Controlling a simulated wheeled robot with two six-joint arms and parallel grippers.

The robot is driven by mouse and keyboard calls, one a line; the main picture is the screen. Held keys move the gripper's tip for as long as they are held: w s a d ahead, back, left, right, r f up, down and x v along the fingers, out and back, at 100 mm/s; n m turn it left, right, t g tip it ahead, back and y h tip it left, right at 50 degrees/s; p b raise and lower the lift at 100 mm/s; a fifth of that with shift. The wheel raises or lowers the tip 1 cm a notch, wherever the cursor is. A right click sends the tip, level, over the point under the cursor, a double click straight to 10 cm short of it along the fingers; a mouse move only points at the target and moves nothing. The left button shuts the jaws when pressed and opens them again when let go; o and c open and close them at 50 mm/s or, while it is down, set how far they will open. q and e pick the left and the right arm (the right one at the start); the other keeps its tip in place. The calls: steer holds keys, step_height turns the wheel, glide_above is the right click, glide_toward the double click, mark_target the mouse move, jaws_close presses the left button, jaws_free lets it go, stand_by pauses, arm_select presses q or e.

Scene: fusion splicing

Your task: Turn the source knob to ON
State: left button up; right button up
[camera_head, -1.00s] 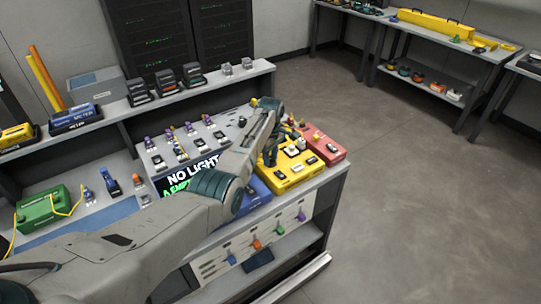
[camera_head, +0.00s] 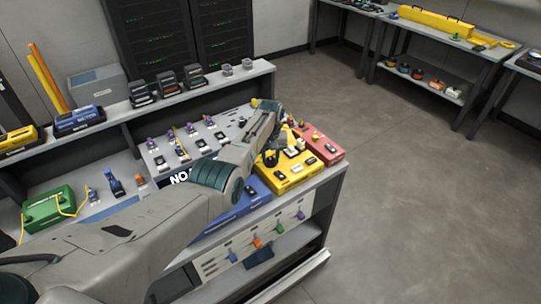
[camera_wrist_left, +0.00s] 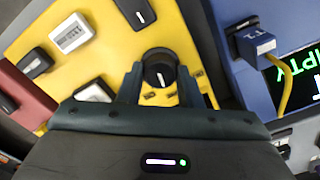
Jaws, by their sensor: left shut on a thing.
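A yellow box (camera_head: 292,183) sits on the bench near its right end, with several black and white parts on top. In the left wrist view the yellow box (camera_wrist_left: 100,20) fills the upper middle, and a round black knob (camera_wrist_left: 160,70) with a white pointer line stands on it. My left gripper (camera_wrist_left: 160,84) is shut on this knob, one finger on each side. The pointer runs roughly up and down in that view; the small marks around it are unreadable. In the head view my left arm hides most of the gripper and knob. My right gripper is not in view.
A red box (camera_head: 322,148) stands right of the yellow one, and a blue box (camera_wrist_left: 235,30) with a plug and yellow cable stands on its other side. A green box (camera_head: 48,208) is at left.

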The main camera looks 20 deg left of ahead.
arm_select(q)
steer(key=m, duration=0.3)
steer(key=shift+r+m, duration=0.1)
steer(key=shift+m, duration=0.2)
steer(key=shift+m+p, duration=0.35)
steer(key=shift+m, duration=1.25)
steer(key=o, duration=1)
